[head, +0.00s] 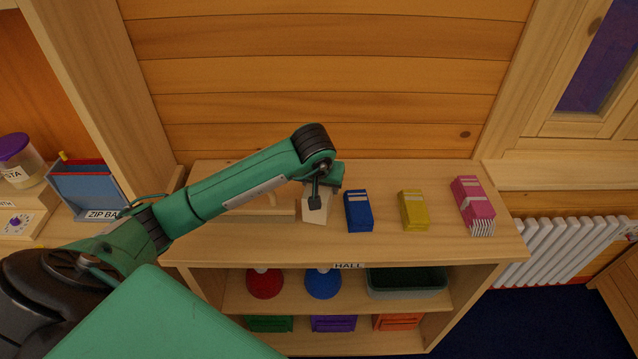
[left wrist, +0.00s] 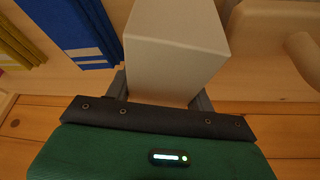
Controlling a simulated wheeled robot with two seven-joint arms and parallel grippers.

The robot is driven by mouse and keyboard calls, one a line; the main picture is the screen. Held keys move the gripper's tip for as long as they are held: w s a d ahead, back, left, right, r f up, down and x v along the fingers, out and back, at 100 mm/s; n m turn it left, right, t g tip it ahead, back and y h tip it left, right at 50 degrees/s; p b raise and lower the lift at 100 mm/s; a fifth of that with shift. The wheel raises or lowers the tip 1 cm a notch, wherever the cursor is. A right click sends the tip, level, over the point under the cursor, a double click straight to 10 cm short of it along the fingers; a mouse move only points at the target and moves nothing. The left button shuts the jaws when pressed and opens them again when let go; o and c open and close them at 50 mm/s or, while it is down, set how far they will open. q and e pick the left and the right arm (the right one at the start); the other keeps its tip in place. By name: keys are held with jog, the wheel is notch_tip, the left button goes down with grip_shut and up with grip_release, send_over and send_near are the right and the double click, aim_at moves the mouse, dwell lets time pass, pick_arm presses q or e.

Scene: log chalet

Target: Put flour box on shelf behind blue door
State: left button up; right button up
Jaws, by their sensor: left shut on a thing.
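A plain off-white box (head: 315,209) is at the top of the low wooden shelf unit, left of a blue box. No label shows on its visible faces, so I cannot read whether it is flour. My left gripper (head: 319,190) is shut on this box, which fills the middle of the left wrist view (left wrist: 172,50) between the two fingers. I cannot tell whether the box touches the shelf top or is just above it. My right gripper is not in view. No blue door clearly shows.
A blue box (head: 358,211), a yellow box (head: 413,211) and a pink box (head: 473,203) stand in a row on the shelf top (head: 440,245). Lower shelves hold a red dome (head: 264,283), a blue dome (head: 323,283) and a dark basket (head: 407,283). A radiator (head: 560,250) is right.

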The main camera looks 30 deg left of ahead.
pick_arm(q)
jog(key=shift+f, duration=0.15)
jog(key=o, duration=1.4)
